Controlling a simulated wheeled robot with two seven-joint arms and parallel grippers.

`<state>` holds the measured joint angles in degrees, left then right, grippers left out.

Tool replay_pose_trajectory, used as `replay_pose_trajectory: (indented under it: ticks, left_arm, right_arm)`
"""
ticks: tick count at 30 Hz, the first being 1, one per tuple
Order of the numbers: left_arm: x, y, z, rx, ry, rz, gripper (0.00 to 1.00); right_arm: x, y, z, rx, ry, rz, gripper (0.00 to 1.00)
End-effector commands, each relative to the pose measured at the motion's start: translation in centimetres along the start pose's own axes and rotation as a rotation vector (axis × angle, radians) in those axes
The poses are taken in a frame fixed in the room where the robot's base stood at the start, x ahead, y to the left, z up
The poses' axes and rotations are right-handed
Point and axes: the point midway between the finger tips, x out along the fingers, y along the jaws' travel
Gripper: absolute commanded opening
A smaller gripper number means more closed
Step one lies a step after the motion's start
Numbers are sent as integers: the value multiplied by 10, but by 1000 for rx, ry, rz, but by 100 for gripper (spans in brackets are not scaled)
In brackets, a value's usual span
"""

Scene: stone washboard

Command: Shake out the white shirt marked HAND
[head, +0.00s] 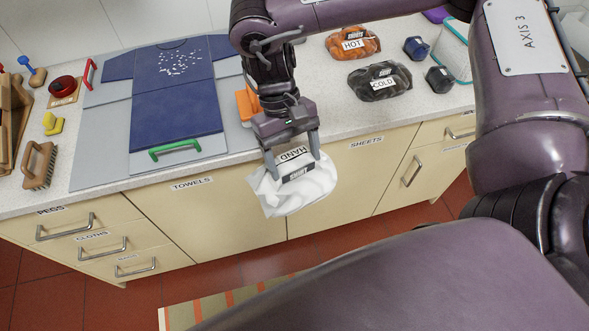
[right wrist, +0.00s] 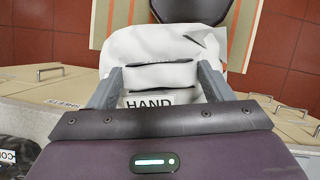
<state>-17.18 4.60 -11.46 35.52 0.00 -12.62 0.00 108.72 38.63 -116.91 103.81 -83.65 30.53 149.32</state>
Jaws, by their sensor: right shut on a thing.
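The white shirt (head: 298,192) is bunched up, with a HAND label and a dark SHIRT tag on it. My right gripper (head: 292,165) is shut on it at the top and holds it in front of the counter's front edge, above the floor. In the right wrist view the white shirt (right wrist: 150,48) hangs in folds beyond the fingers, with the HAND label between them. My left gripper is not in view.
Dark COLD (head: 380,82) and orange HOT (head: 352,42) bundles lie at the back right. A wooden brush (head: 39,165) is at left. Drawers line the front; a striped mat (head: 180,316) lies on the floor.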

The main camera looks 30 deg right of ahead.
Motion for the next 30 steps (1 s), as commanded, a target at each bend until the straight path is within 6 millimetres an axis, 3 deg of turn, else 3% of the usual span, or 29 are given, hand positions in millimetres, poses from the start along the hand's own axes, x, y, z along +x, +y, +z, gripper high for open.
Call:
replay_pose_trajectory:
  ticks: [15, 21, 24, 30]
  left_arm:
    - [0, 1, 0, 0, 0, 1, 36]
    - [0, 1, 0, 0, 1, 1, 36]
    - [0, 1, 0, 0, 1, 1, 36]
    - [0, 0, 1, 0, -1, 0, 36]
  right_arm:
    - [-140, 0, 56, 3, 16, 5, 32]
    - [-186, 0, 76, 3, 11, 6, 32]
    - [-184, 0, 76, -1, -1, -3, 32]
    - [-133, 0, 56, -4, -9, -8, 32]
